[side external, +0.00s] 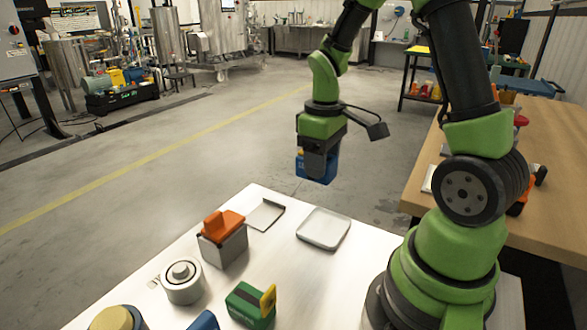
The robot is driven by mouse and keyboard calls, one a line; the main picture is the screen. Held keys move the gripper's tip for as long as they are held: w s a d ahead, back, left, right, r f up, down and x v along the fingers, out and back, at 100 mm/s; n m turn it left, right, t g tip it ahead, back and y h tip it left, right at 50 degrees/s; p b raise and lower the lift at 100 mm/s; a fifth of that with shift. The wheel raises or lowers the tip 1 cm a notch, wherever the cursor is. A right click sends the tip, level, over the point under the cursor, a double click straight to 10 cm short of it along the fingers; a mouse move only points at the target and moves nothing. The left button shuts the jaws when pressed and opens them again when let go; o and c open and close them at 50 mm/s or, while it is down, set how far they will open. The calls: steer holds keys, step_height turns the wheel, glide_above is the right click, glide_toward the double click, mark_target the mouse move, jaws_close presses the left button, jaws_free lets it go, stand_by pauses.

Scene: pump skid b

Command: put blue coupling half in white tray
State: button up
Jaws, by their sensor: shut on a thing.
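My gripper (318,158) is in the side external view, raised above the far edge of the white table. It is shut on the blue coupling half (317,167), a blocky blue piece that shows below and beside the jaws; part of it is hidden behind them. The white tray (323,228) is a shallow square with rounded corners and looks empty. It lies on the table below the gripper in the picture, with a clear gap between it and the held piece.
On the white table (272,284) stand a grey block with an orange top (223,238), a round metal part (183,281), a green block with a yellow plate (251,304), another blue piece (204,320) and a flat grey plate (265,214). A wooden bench (560,190) is at right.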

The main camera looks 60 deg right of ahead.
steer(key=shift+s+d+f, duration=0.2)
steer(key=shift+s+d, duration=0.6)
steer(key=shift+d, duration=0.25)
steer(key=shift+f, duration=0.1)
steer(key=shift+f, duration=6.3)
steer(key=shift+f, duration=0.6)
steer(key=o, duration=1.5)
steer(key=shift+c, duration=0.2)
step_height(320, 180, up, 7)
